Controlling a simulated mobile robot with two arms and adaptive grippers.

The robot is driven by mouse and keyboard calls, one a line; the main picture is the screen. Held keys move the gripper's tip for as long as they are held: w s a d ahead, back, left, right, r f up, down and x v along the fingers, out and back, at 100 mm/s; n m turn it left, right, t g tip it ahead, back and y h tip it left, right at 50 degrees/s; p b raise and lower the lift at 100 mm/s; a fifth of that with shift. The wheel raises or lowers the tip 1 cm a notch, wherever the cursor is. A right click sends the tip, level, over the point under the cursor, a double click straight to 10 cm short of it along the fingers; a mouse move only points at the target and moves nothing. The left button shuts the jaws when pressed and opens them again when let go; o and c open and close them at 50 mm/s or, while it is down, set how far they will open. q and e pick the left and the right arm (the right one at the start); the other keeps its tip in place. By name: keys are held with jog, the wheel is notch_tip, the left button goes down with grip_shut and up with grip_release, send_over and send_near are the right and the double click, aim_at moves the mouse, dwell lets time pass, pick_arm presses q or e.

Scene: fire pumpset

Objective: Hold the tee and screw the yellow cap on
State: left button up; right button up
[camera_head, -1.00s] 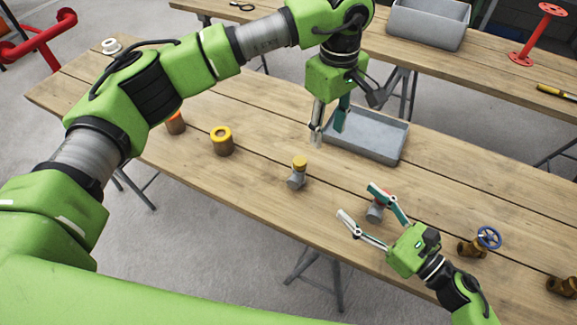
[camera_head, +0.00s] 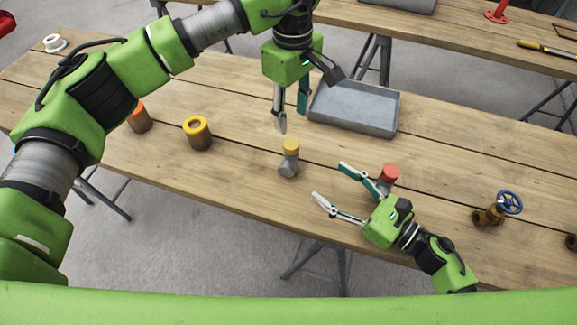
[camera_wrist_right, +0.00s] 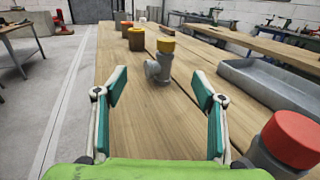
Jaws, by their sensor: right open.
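The grey tee (camera_head: 288,169) stands on the table with the yellow cap (camera_head: 291,146) sitting on its top. In the right wrist view the tee (camera_wrist_right: 159,69) and yellow cap (camera_wrist_right: 166,45) are ahead, between the fingers but beyond their tips. My right gripper (camera_head: 329,181) is open and empty, low over the table, to the right of the tee and apart from it. My left gripper (camera_head: 292,120) hangs above and behind the tee, fingers pointing down and apart, with nothing between them. Whether the cap is threaded on cannot be told.
A red-capped grey fitting (camera_head: 389,175) stands close beside my right gripper. A grey tray (camera_head: 354,106) lies behind the tee. A yellow-topped brown cylinder (camera_head: 198,134) and an orange-topped one (camera_head: 139,118) stand left. A blue-wheeled brass valve (camera_head: 497,208) stands right.

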aim_at(293, 160)
pick_arm(q)
jog(key=shift+f+b, duration=0.4)
jog(key=shift+f, duration=0.4)
pick_arm(e)
jog(key=shift+f, duration=0.8)
jog(key=x, duration=1.3)
jog(key=shift+w+a, duration=0.25)
jog(key=shift+a, duration=0.05)
